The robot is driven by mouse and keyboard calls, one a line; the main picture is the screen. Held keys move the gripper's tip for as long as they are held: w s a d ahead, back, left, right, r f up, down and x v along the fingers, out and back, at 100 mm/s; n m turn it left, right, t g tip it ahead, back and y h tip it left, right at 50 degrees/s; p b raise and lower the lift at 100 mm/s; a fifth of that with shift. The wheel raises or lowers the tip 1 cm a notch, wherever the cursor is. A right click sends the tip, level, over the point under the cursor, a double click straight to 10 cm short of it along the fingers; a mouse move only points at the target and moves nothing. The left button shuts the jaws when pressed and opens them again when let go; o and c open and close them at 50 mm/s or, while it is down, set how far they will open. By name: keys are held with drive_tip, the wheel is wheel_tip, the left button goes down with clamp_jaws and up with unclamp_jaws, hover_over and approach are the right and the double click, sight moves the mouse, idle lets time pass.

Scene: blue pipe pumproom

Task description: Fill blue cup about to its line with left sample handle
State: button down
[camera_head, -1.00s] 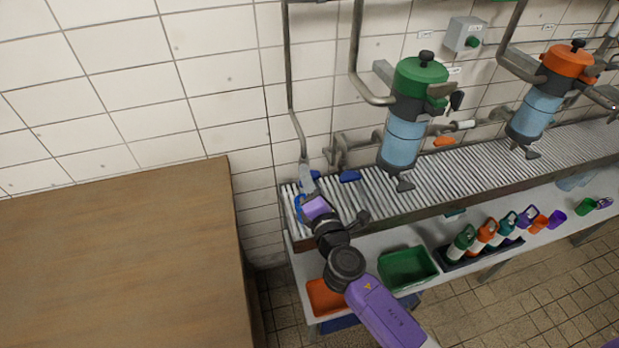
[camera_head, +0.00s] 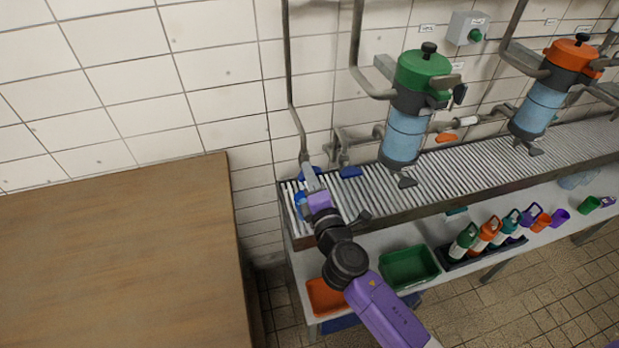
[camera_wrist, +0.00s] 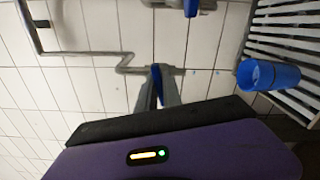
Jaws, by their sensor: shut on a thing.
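The blue cup (camera_head: 300,204) stands on the slatted grate at its left end, just left of my wrist and partly hidden by it. It also shows in the wrist view (camera_wrist: 268,75), with a pale patch inside; I cannot tell the level or see its line. The left sample handle (camera_head: 309,174) is blue and sits at the lower end of the leftmost wall pipe. My gripper (camera_head: 307,170) is shut on this handle, above and beside the cup. In the wrist view the handle (camera_wrist: 156,84) shows between the fingers. No stream is visible.
A second blue handle (camera_head: 350,171) is close on the right. A green-topped filter (camera_head: 424,72) and an orange-topped one (camera_head: 573,55) hang farther right. Orange (camera_head: 325,297) and green (camera_head: 408,268) bins and several bottles stand below. A wooden surface (camera_head: 120,260) fills the left.

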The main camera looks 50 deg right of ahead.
drive_tip(key=shift+f+m+b, duration=0.1)
drive_tip(key=shift+m+b, duration=0.9)
drive_tip(key=shift+m, duration=0.6)
drive_tip(key=c, duration=1.5)
unclamp_jaws()
drive_tip(key=b+v, duration=0.2)
drive_tip(key=v, duration=0.6)
drive_tip(key=shift+b, duration=0.35)
drive_tip(key=shift+w, duration=0.1)
